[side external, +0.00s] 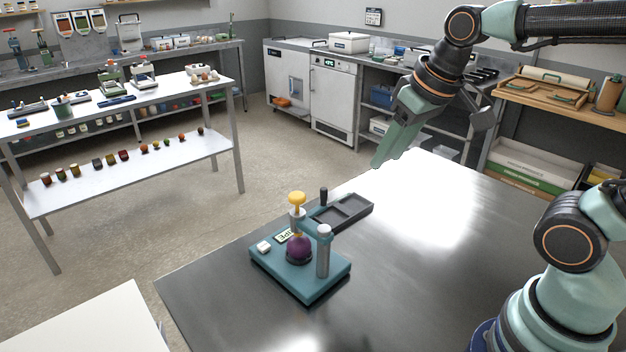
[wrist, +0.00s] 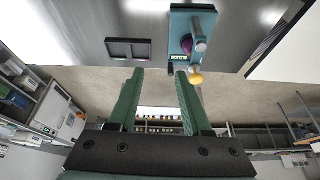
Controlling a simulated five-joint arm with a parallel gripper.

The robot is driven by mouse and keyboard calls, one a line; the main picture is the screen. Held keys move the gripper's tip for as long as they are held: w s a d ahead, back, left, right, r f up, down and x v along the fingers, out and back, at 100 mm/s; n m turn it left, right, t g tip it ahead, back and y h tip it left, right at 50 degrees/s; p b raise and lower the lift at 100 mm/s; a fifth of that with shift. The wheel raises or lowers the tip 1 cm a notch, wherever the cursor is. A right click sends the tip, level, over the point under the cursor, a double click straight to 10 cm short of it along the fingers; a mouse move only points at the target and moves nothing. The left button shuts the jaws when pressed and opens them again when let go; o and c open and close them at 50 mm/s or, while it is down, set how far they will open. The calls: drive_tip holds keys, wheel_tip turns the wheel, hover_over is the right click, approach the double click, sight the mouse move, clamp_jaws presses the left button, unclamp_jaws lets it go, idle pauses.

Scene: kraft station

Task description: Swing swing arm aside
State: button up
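A teal fixture base (side external: 325,284) stands on the dark metal table, and it also shows in the wrist view (wrist: 181,24). A grey post (side external: 323,256) rises from it. A teal swing arm (side external: 313,227) shows near the post top, beside a yellow-knobbed plunger (side external: 297,199). A purple ball (side external: 298,248) sits below the plunger. A black upright knob (side external: 323,195) shows behind; I cannot tell whether it joins the arm. My gripper (wrist: 160,72) is open and empty. In the side view my gripper (side external: 382,160) hangs above and right of the fixture, apart from it.
A dark two-compartment tray (side external: 355,208) lies behind the fixture and also shows in the wrist view (wrist: 128,41). The table right of the fixture (side external: 430,240) is clear. A white surface (side external: 95,320) stands at the lower left. A shelf table (side external: 150,165) stands farther left.

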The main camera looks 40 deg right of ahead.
drive_tip(key=w+a+r+g, duration=0.1)
drive_tip(key=w+g, duration=0.1)
drive_tip(key=w, duration=0.3)
drive_tip(key=m+g, duration=0.2)
drive_tip(key=g, duration=0.1)
hover_over(324, 188)
drive_tip(key=f, duration=0.2)
wheel_tip(324, 188, down, 12)
drive_tip(key=shift+r, duration=0.15)
drive_tip(key=shift+c, duration=0.3)
clamp_jaws()
idle(0.9)
